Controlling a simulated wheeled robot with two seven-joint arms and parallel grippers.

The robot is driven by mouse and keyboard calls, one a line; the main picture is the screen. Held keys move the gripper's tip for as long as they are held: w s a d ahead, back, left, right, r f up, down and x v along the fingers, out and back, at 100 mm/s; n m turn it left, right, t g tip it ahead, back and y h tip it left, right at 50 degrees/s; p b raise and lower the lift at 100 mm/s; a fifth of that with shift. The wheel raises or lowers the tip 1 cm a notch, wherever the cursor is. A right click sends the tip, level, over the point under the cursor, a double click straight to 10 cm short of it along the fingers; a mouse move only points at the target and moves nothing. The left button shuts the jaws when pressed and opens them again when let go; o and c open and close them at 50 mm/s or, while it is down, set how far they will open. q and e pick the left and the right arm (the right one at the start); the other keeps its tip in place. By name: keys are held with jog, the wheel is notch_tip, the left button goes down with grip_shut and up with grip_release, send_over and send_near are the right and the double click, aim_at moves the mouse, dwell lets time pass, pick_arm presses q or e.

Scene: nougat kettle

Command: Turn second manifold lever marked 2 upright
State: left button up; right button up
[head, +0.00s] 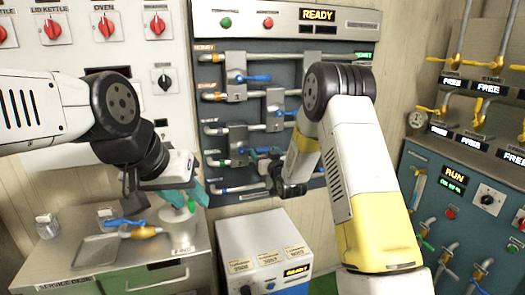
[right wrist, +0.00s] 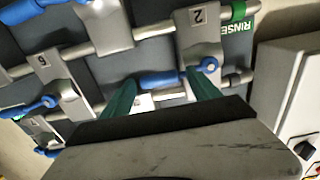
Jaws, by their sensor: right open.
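The lever marked 2 (right wrist: 165,77) is a blue handle pivoted on a grey block with a "2" plate (right wrist: 198,17). In the right wrist view it lies nearly sideways, pointing left from its pivot. In the head view its block (head: 238,140) is the lower left one on the dark manifold panel. My right gripper (right wrist: 158,82) is open at this lever, with green fingers apart and the handle across the space between their tips. Contact cannot be told. In the head view my right arm partly hides it. My left gripper (head: 188,193) is open, over the steel bench.
Other blue levers (head: 255,78) sit on the panel close above. Pipes (right wrist: 135,30) run beside the blocks. A steel bench (head: 75,275) with a tray (head: 95,248) is at lower left. A box labelled READY (head: 265,255) stands below the panel, and a RUN cabinet (head: 415,165) is at right.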

jog(key=shift+x, duration=1.25)
grip_shut()
